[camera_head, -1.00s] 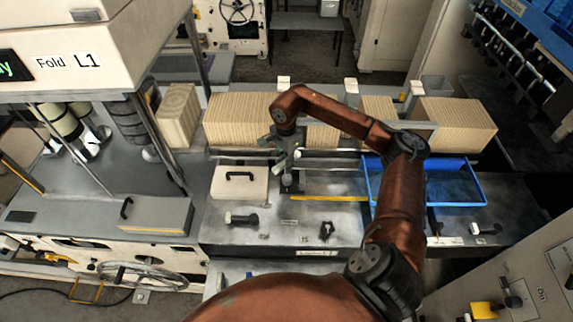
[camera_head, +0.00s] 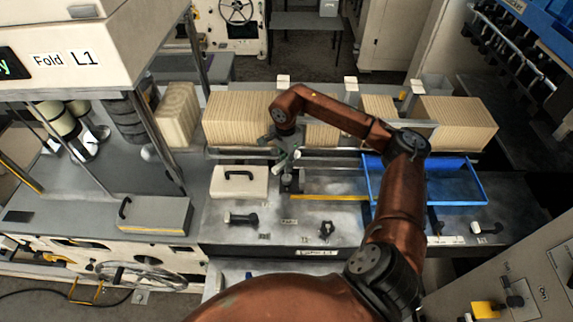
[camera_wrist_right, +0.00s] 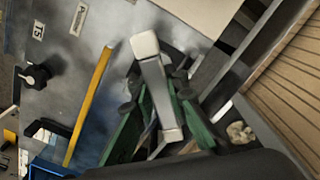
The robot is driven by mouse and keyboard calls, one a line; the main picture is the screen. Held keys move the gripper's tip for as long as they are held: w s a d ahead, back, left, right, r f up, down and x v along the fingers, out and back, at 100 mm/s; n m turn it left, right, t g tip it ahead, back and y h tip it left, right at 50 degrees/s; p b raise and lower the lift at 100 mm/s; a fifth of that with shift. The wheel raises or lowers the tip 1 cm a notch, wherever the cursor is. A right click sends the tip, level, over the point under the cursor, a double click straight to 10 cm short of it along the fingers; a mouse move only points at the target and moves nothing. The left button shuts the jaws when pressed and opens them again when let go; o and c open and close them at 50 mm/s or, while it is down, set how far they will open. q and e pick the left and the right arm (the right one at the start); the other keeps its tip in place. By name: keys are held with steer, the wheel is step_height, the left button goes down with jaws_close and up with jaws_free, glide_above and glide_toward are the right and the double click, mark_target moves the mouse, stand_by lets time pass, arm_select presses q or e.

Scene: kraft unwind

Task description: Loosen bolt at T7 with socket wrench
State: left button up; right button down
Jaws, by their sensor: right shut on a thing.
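My right gripper (camera_head: 283,150) is above the back edge of the grey metal bench, near the cream block. In the right wrist view, its green fingers (camera_wrist_right: 160,108) are closed around a light grey bar-shaped tool (camera_wrist_right: 157,85), seemingly the socket wrench. The tool's pale blocky end points away from the palm, over the bench. A short dark upright piece (camera_head: 287,183) stands just below the gripper; I cannot tell whether it is the tool's end or a bolt. No T7 label is readable; one small label (camera_wrist_right: 38,30) looks like T5. My left gripper is out of view.
A cream block with a black handle (camera_head: 240,181) sits left of the gripper. A yellow strip (camera_head: 328,197) runs along the bench. Black knobs (camera_head: 326,229) stand in front. A blue tray (camera_head: 480,190) is right, and stacked brown kraft packs (camera_head: 240,118) line the back.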

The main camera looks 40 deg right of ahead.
steer(key=shift+f+b, duration=0.15)
steer(key=shift+b, duration=0.15)
stand_by(0.5)
stand_by(0.3)
steer(key=shift+f+n+b, duration=0.15)
steer(key=shift+n+b, duration=0.5)
steer(key=shift+n, duration=0.55)
